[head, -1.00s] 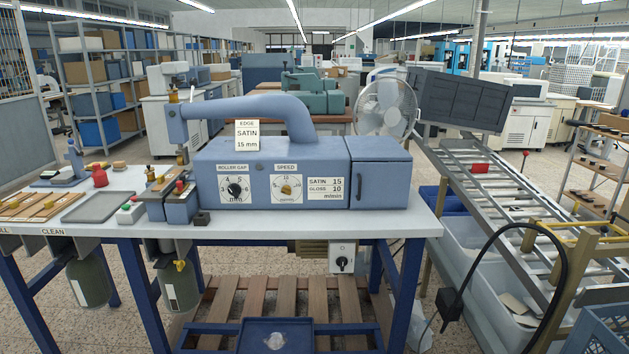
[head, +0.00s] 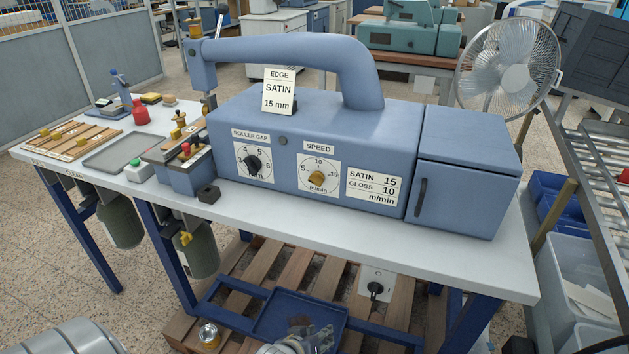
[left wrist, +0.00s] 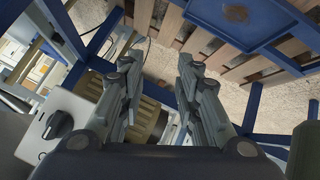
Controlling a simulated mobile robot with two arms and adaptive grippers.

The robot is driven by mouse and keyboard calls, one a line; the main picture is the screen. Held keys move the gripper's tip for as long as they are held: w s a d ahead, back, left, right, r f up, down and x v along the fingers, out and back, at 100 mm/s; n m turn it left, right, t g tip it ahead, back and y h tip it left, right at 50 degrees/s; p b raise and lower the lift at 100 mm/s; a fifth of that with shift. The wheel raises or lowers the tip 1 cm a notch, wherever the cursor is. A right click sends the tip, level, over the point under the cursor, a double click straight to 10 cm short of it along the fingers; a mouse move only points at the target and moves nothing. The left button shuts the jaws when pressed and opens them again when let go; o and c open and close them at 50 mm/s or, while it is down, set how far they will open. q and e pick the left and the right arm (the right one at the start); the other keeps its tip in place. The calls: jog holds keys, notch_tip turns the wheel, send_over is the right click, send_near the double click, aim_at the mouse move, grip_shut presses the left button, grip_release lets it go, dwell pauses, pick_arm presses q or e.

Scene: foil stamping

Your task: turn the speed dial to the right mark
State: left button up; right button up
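The speed dial (head: 317,178) is a brass-coloured knob on a white plate marked 5, 10 and 15, on the front of the blue machine (head: 300,118). Where its pointer stands is too small to tell. A sign (head: 374,187) beside it reads SATIN 15, GLOSS 10 m/min. A tag (head: 278,92) above reads EDGE SATIN 15 mm. My left gripper (head: 305,341) is at the bottom of the head view, below and apart from the dial. In the left wrist view its fingers (left wrist: 157,65) are spread with nothing between them. My right gripper is not in view.
The black roller gap dial (head: 253,165) is left of the speed dial. The white table edge (head: 400,242) runs in front of the machine. Below are a rotary switch box (head: 376,288), a blue tray (head: 270,318) and a pallet. A conveyor stands at right.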

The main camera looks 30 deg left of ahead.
pick_arm(q)
jog(key=w+a+r+n+t, duration=0.1)
jog(key=a+r+n+t, duration=0.1)
jog(key=r, duration=0.7)
jog(key=w+a+r+n+t, duration=0.1)
jog(key=r, duration=0.8)
jog(key=n+t+y, duration=0.4)
jog(key=n+t, duration=0.1)
jog(key=n, duration=0.3)
send_near(313, 182)
jog(key=shift+m, duration=0.3)
jog(key=p+x, duration=0.2)
jog(key=x, duration=0.7)
jog(key=shift+w, duration=0.2)
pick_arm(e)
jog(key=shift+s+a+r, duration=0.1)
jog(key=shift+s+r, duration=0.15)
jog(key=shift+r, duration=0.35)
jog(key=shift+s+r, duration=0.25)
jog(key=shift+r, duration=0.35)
pick_arm(q)
grip_shut()
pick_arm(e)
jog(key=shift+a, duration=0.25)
